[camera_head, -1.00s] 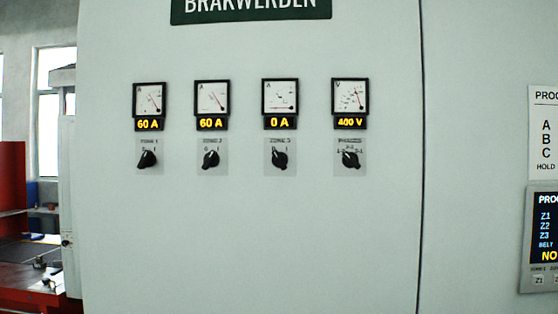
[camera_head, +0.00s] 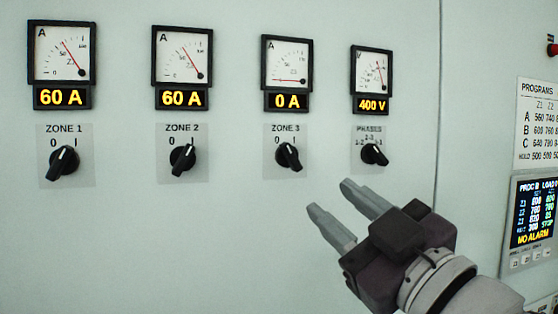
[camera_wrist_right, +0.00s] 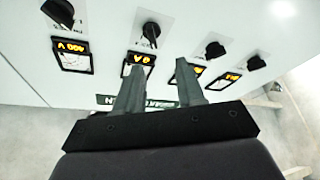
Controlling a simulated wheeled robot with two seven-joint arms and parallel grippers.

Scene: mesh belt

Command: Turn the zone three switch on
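The zone 3 switch (camera_head: 289,157) is a black rotary knob on a grey plate marked 0 and I. Its pointer leans up-left, towards 0, and the display above it (camera_head: 287,102) reads 0 A. My right gripper (camera_head: 330,197) is open and empty, below and to the right of this knob in the head view, apart from it. In the right wrist view, the two spread fingers (camera_wrist_right: 158,72) show with the zone 3 knob (camera_wrist_right: 151,30) beyond them, upside down. My left gripper is not in view.
The zone 1 knob (camera_head: 63,163) and zone 2 knob (camera_head: 182,159) sit to the left, with 60 A displays. The phases knob (camera_head: 374,154) is close on the right, under 400 V. A program screen (camera_head: 533,212) is at far right. The panel below the knobs is bare.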

